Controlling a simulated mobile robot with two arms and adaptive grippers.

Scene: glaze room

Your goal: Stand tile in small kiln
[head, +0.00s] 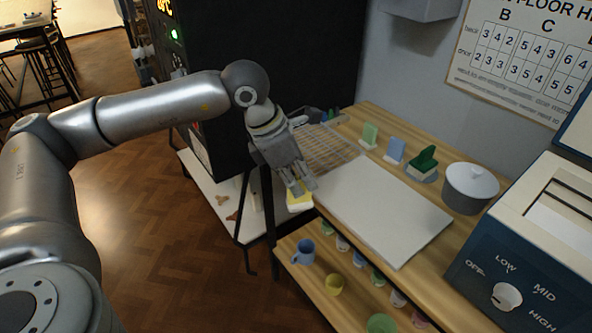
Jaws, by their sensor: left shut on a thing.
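My left gripper (301,187) reaches in from the left, pointing down at the left edge of the worktop. It is shut on a pale yellow tile (299,203), which shows just below the fingertips; the fingers hide part of it. The small kiln (482,262) stands at the right edge, blue with a cream top, a slot-like opening (562,215) and a dial (507,296) marked OFF, LOW, MID and HIGH. The gripper is well to the left of the kiln. My right gripper is not in view.
A white board (382,212) lies on the wooden worktop, with a wire rack (328,147) behind. A green tile (369,134), a blue tile (394,150), a dark green piece (425,158) and a lidded pot (469,190) stand along the wall. Cups fill a lower shelf (310,283).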

